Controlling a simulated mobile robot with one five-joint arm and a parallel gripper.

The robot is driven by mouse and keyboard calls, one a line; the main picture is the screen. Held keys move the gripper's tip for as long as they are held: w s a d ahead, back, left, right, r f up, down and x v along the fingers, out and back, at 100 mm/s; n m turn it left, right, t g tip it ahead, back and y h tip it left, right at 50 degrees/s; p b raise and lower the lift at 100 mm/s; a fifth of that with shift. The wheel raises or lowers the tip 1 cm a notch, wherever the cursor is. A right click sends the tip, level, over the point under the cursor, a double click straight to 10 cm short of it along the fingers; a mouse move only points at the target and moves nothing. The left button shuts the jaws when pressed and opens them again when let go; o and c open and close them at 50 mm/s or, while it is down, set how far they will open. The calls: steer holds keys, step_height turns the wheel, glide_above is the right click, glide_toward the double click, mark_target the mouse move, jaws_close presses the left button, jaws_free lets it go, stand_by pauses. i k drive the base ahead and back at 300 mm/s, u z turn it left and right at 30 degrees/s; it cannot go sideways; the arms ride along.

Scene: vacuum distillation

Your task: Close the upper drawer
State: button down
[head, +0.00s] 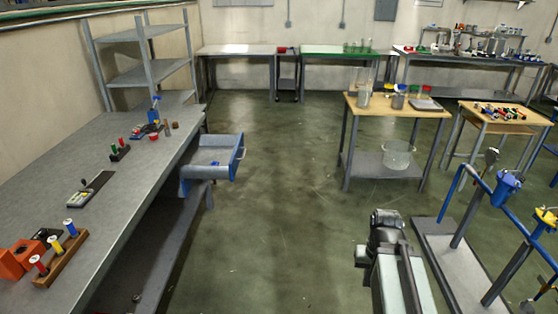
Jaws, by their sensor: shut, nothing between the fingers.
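The upper drawer (208,171) is a grey-blue open-topped box under the top of the long workbench at left. It stands pulled out to the right, over the floor. Its raised front with a blue handle (239,157) faces right. A small blue item (215,163) lies inside. The drawer's inner end is hidden under the bench top. Part of my dark and grey arm shows at the lower right, well apart from the drawer. I cannot make out my gripper's fingers in this view.
The workbench (130,205) carries racks, bottles and tools. A grey shelf rack (140,75) stands at its far end. The floor (270,190) between bench and arm is clear. A wooden-topped table (428,112) stands ahead right; a blue-framed stand (455,240) is at right.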

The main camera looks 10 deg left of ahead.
mark_target(194, 163)
steer(key=z, duration=0.5)
steer(key=i, duration=2.1)
steer(key=u, duration=3.3)
steer(key=i, duration=1.5)
steer(key=z, duration=0.15)
